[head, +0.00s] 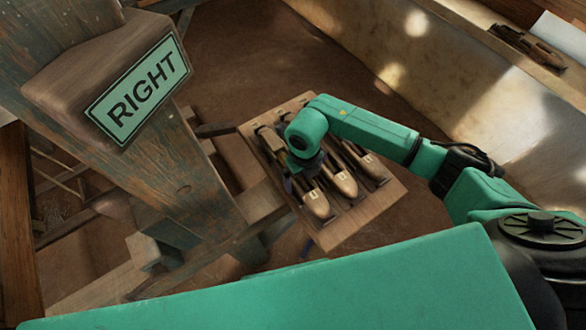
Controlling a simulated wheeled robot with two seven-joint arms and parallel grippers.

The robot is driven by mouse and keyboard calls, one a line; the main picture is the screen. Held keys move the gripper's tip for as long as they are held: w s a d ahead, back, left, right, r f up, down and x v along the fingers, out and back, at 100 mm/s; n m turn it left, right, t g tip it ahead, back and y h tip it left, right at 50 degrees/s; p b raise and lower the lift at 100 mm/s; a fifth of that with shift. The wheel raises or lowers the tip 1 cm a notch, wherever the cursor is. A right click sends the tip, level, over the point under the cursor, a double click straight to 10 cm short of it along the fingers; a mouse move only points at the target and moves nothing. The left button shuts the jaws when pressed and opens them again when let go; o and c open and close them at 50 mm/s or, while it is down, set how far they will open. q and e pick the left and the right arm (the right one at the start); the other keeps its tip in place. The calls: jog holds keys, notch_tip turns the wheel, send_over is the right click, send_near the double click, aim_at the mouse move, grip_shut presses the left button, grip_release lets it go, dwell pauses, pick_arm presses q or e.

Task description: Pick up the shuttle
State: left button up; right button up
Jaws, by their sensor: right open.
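Three wooden shuttles lie side by side in a wooden tray (370,217): a left shuttle (316,202), a middle shuttle (345,183) and a right shuttle (373,167). Each has a rounded brown tip with a small pale label that is too small to read surely. My right arm reaches in from the right, and my right gripper (297,181) points down over the left shuttle. It is open. My green wrist hides most of the fingers and part of the shuttles, so I cannot tell whether the fingers touch the left shuttle. My left gripper is out of view.
A weathered post with a block bearing a "RIGHT" sign (138,90) stands left of the tray. Wooden beams (200,250) lie below it. A pale, worn wall (470,85) runs behind, with dark wooden pieces (528,43) on its ledge. Brown floor lies behind the tray.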

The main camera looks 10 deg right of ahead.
grip_shut()
jog(key=shift+w+r, duration=0.1)
jog(key=shift+r, duration=0.05)
notch_tip(320, 180, up, 20)
jog(key=b, duration=0.2)
